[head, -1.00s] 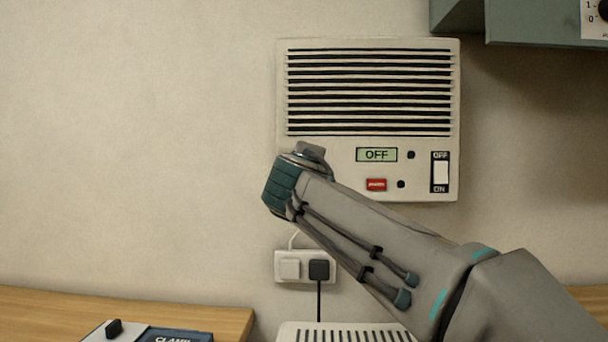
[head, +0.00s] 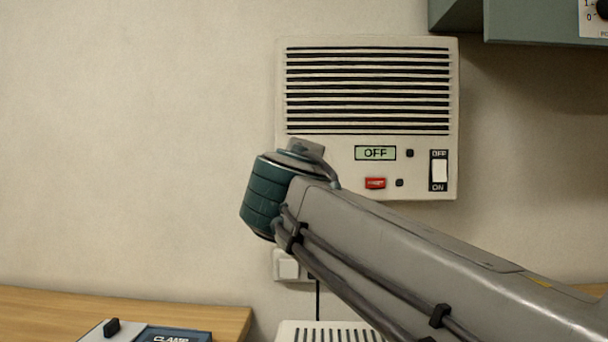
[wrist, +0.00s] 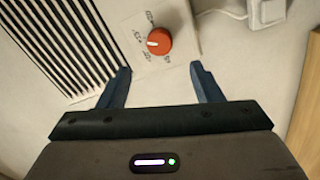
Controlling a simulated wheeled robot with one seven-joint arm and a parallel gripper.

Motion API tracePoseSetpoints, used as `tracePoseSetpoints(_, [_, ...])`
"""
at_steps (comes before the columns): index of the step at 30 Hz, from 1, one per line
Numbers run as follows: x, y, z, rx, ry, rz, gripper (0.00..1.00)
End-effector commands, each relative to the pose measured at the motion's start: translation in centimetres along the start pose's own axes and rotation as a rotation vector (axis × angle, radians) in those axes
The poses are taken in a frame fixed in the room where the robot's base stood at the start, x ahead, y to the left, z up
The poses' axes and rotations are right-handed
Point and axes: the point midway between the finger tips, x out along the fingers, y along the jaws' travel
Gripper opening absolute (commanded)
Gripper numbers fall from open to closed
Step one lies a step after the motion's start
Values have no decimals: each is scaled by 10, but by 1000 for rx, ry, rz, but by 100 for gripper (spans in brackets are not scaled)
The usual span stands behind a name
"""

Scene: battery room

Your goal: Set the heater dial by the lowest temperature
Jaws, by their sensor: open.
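The white heater (head: 368,90) hangs on the wall, with dark slats above and a control strip below. Its display (head: 376,153) reads OFF. A white rocker switch (head: 439,170) marked OFF and ON is at its lower right. In the head view my arm hides the dial. My gripper (wrist: 160,68) is open and empty, its fingers either side of the dial's line but short of it. The gripper is hidden in the head view.
A red label or button (head: 375,183) sits under the display. A wall socket (head: 287,266) is below the heater, partly behind my arm. A wooden worktop (head: 60,305) with a CLAMP box (head: 165,335) is lower left. A green-grey cabinet (head: 540,25) hangs upper right.

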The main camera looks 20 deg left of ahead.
Motion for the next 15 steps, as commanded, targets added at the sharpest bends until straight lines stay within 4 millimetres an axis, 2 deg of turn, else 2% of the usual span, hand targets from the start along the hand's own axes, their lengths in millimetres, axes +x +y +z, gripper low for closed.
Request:
tracePoseSetpoints(1, [-11,1,0,0,1,2,59])
tracePoseSetpoints(6, [-35,0,0,0,0,0,59])
tracePoseSetpoints(15, [-47,-1,0,1,-1,-1,59])
